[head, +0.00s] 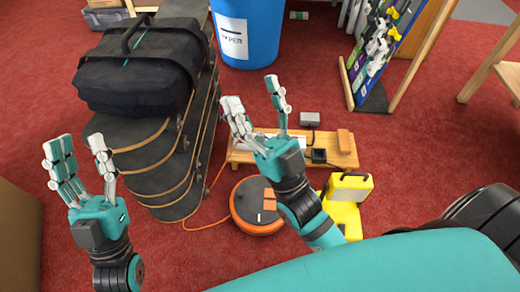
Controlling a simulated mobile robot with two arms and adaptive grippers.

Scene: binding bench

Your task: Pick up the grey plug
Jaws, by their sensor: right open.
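A small grey block (309,119) at the back edge of a low wooden bench (345,161) may be the grey plug; it is too small to be sure. My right gripper (252,93) is open and empty, its fingers pointing up in front of the bench's left part, left of the grey block and apart from it. The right hand hides part of the bench and a white item on it. My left gripper (80,145) is open and empty at the far left, well away from the bench.
On the bench are a black block (319,155) and a wooden block (345,141). An orange-and-black cable reel (248,205) and a yellow item (346,205) stand in front. A black bag (135,75) tops dark stacked boards at left. A blue bin (262,40) stands behind.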

